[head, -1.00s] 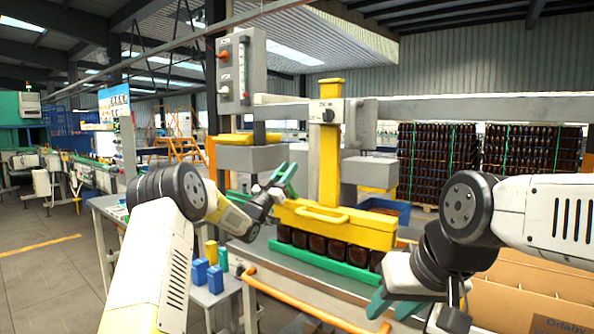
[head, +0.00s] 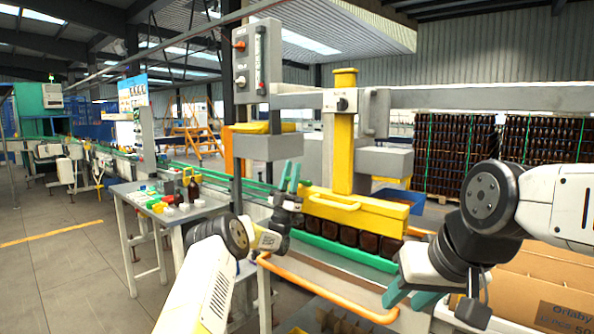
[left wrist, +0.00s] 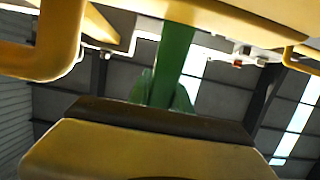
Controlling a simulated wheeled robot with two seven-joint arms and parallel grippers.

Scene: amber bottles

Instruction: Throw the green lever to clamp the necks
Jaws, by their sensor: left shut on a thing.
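The yellow gripping head (head: 355,212) has a bar handle on its front and sits over a row of dark brown bottles (head: 348,236). My left gripper (head: 289,177) is at the left end of the head, fingers pointing up. In the left wrist view the green lever (left wrist: 175,60) rises between its green fingers, under a yellow part of the head; the gripper is shut on it. In the head view I cannot separate the lever from the fingers. My right gripper (head: 408,296) is low in front of the head, its fingers apart and empty.
A green rail (head: 345,252) runs below the bottles, and an orange bar (head: 325,290) crosses in front. A cardboard box (head: 545,290) stands at the right. A side table (head: 170,215) with small items is at the left. Bottle stacks (head: 455,155) stand behind.

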